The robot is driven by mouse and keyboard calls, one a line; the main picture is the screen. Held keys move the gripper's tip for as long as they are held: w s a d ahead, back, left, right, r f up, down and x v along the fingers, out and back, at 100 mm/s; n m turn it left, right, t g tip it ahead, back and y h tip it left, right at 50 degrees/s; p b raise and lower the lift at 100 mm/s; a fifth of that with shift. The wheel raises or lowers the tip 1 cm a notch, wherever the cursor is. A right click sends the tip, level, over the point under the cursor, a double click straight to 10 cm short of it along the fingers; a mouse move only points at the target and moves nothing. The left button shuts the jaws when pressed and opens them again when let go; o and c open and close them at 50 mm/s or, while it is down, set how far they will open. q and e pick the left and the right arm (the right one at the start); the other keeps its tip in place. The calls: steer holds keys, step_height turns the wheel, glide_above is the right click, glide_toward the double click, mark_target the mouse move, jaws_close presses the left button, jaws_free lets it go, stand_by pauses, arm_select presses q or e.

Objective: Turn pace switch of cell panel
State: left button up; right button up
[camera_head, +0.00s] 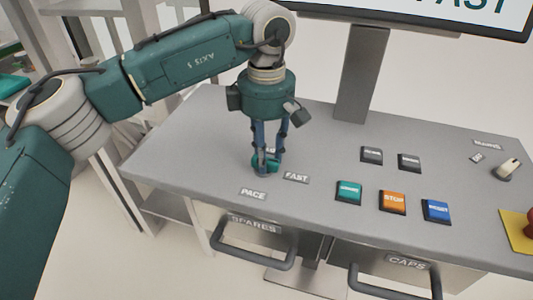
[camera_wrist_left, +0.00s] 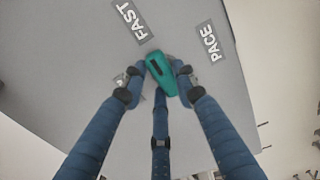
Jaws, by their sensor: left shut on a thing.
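The pace switch is a teal knob (camera_head: 262,166) on the grey panel top, behind the PACE label (camera_head: 253,194) and left of the FAST label (camera_head: 296,177). My left gripper (camera_head: 267,158) points down over it and is shut on it. In the left wrist view the teal knob (camera_wrist_left: 161,74) sits between the blue fingers of my left gripper (camera_wrist_left: 160,71). A dark mark shows on the knob, which lies at a slant. Another label beside the knob is mostly hidden by the fingers. My right gripper is not in view.
To the right are a green button (camera_head: 348,192), an orange STOP button (camera_head: 392,202), a blue RESET button (camera_head: 436,211) and two dark buttons. A toggle (camera_head: 508,168) and a red knob on yellow (camera_head: 520,230) lie farther right. A monitor post (camera_head: 362,75) stands behind. Drawer handles (camera_head: 255,255) jut out in front.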

arm_select(q)
steer(key=shift+w+r, duration=0.15)
steer(key=o, duration=1.2)
steer(key=shift+c, duration=0.2)
step_height(320, 180, up, 12)
